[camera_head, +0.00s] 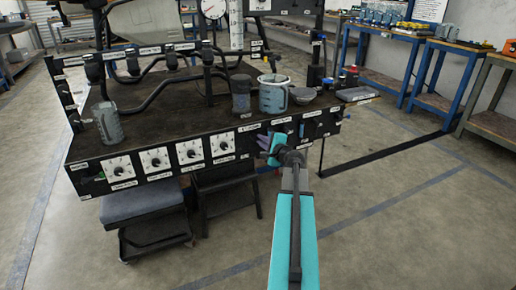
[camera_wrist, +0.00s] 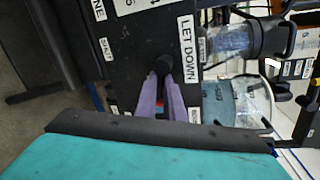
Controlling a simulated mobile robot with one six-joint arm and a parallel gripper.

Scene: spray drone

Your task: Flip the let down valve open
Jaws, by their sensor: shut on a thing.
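The let down valve shows in the wrist view as a black knob or lever end (camera_wrist: 165,64) on the dark panel. A white "LET DOWN" label (camera_wrist: 188,40) is beside it. My gripper's two purple fingers (camera_wrist: 163,82) are on either side of the black knob, shut on it. In the head view my gripper (camera_head: 263,142) is at the front panel of the bench, right of the dials. It hides the valve there. The lever's exact angle is hard to tell.
The dark bench (camera_head: 160,118) carries a large measuring jug (camera_head: 273,94), a smaller cup (camera_head: 109,123) and a dark jar (camera_head: 241,94). Several dials line the front panel. A padded stool (camera_head: 142,205) stands below.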

